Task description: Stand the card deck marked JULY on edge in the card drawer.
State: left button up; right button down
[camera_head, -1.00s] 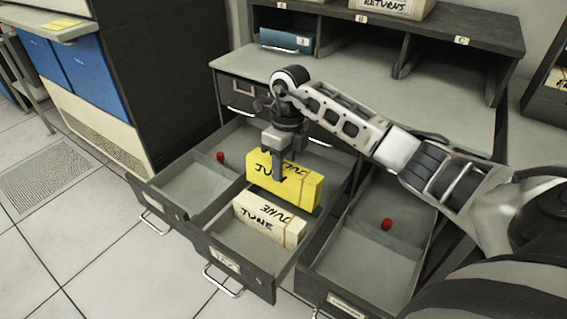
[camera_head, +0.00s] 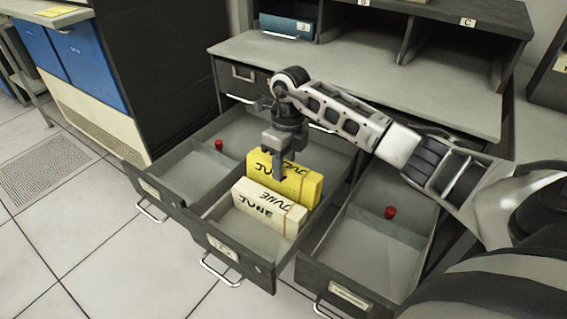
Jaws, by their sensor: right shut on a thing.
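The yellow card deck marked JULY (camera_head: 305,184) is on edge in the middle open card drawer (camera_head: 236,248), directly behind the cream deck marked JUNE (camera_head: 268,210). JUNE stands on edge and hides the lower front of JULY. My right gripper (camera_head: 281,170) points down from above and is shut on the JULY deck near its middle. I cannot tell whether JULY touches the drawer floor. My left gripper is not in view.
An open drawer with a red knob (camera_head: 219,145) is on the left. Another with a red knob (camera_head: 390,212) is on the right. A blue box (camera_head: 288,27) sits in a cubby above the desk top. The middle drawer's front part is clear.

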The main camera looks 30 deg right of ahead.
aim_at(284, 177)
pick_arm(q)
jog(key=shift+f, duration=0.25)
pick_arm(e)
jog(key=shift+f, duration=0.1)
jog(key=shift+f+b, duration=0.6)
jog(key=shift+f, duration=0.05)
jog(key=shift+f+b, duration=0.65)
jog(key=shift+f, duration=0.6)
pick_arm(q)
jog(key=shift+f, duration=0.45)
pick_arm(e)
jog(key=c, duration=0.9)
grip_release()
jog(key=shift+f, duration=0.1)
